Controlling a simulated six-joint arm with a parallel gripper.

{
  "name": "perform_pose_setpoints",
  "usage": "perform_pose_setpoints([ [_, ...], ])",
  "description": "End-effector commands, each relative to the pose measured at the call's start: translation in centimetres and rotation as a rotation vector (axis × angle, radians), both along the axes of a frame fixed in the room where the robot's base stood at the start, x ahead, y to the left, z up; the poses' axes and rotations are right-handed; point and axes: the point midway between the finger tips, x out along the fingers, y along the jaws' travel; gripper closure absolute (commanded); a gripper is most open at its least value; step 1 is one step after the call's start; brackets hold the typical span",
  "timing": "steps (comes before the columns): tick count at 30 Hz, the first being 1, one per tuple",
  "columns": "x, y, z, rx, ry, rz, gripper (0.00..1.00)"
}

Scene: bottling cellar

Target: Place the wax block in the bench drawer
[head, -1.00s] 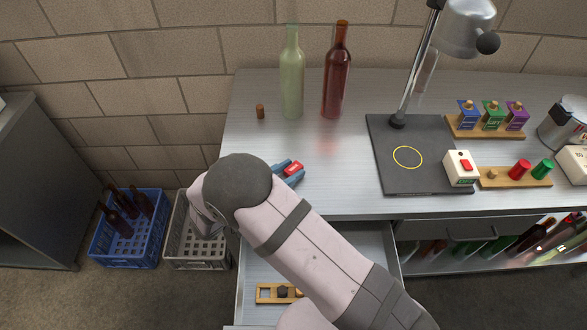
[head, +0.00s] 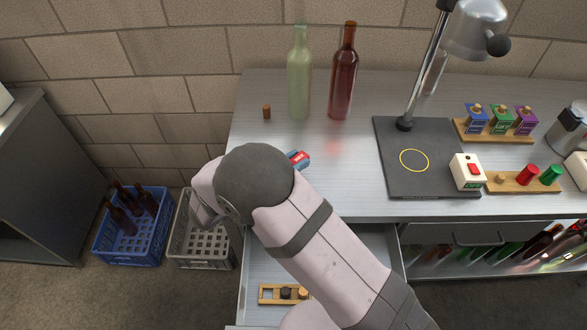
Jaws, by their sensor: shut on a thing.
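My gripper (head: 303,161) shows only as a small blue-grey part beyond the dark round joint of my arm, above the front part of the bench top. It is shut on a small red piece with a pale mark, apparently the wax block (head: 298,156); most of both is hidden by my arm. The bench drawer (head: 244,272) is pulled open below the bench's front edge. My arm covers much of its inside. A wooden holder (head: 263,294) with a dark and a brown round piece lies in it.
A green bottle (head: 299,85), a red bottle (head: 343,75) and a cork (head: 267,112) stand at the back. A lamp (head: 468,28) rises from a dark plate (head: 390,150) at the right. Crates (head: 128,250) stand on the floor at the left.

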Motion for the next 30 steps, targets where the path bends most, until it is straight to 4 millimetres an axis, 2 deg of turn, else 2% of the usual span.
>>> perform_pose_setpoints([
  [10, 0.0, 0.0, 4.5, 0.002, -0.002, 0.001, 0.99],
  [22, 0.0, 0.0, 6.4, -0.001, 0.001, 0.000, 0.99],
  [30, 0.0, 0.0, 9.3, -0.001, 0.001, 0.000, 0.99],
])
